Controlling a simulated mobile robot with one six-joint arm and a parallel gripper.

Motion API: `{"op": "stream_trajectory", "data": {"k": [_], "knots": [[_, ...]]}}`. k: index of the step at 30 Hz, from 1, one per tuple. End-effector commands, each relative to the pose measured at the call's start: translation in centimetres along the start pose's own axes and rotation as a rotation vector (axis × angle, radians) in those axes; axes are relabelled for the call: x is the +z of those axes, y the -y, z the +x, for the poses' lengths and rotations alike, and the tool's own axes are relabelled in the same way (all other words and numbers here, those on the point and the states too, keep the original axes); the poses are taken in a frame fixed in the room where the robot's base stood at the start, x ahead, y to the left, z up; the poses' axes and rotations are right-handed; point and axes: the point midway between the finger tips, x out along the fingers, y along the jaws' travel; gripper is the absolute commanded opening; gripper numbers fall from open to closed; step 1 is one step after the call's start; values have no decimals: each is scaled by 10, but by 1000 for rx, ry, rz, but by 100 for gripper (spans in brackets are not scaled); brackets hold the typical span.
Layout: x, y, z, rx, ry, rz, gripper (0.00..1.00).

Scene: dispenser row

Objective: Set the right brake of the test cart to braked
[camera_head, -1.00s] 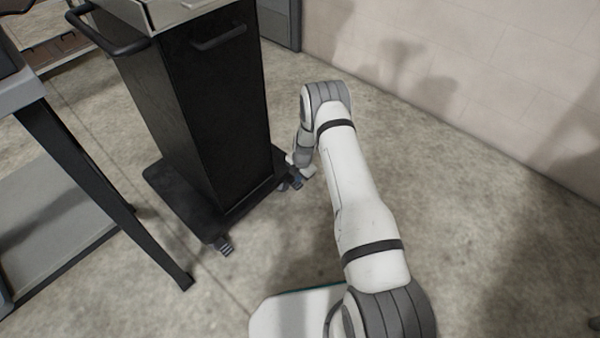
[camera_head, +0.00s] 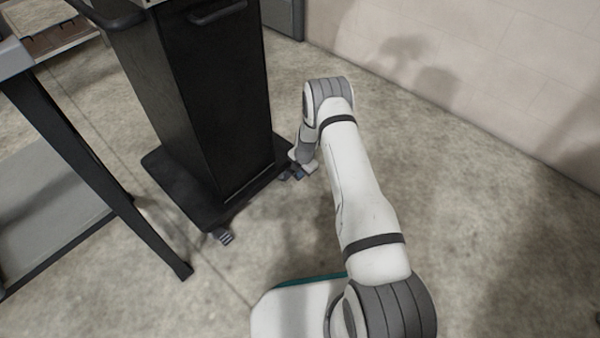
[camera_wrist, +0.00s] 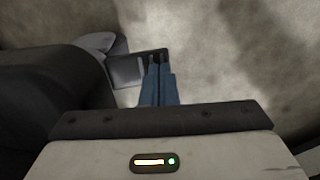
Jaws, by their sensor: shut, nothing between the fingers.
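The test cart (camera_head: 225,110) is a tall black cabinet on a dark base plate. The right brake (camera_wrist: 127,70) is a flat dark grey pedal at a caster, seen in the wrist view just left of my fingertips. In the head view, the right caster and its pedal (camera_head: 285,176) show only in part beside my gripper (camera_head: 298,176). The blue fingers of my gripper (camera_wrist: 157,62) are shut and empty, low by the pedal; I cannot tell whether they touch it. The left caster's brake pedal (camera_head: 223,237) sits at the cart's near corner.
A table (camera_head: 85,165) with dark legs and a lower shelf stands at the left. A pale block wall (camera_head: 450,60) runs along the back right. The concrete floor (camera_head: 480,230) right of my arm is clear.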

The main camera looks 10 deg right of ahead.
Motion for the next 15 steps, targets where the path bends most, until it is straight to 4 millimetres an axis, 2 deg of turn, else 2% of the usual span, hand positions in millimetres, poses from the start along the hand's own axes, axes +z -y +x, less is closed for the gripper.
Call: {"op": "stream_trajectory", "data": {"k": [1,15], "knots": [[0,1,4,0,1,0,0],[0,2,0,-1,0,1,0]]}}
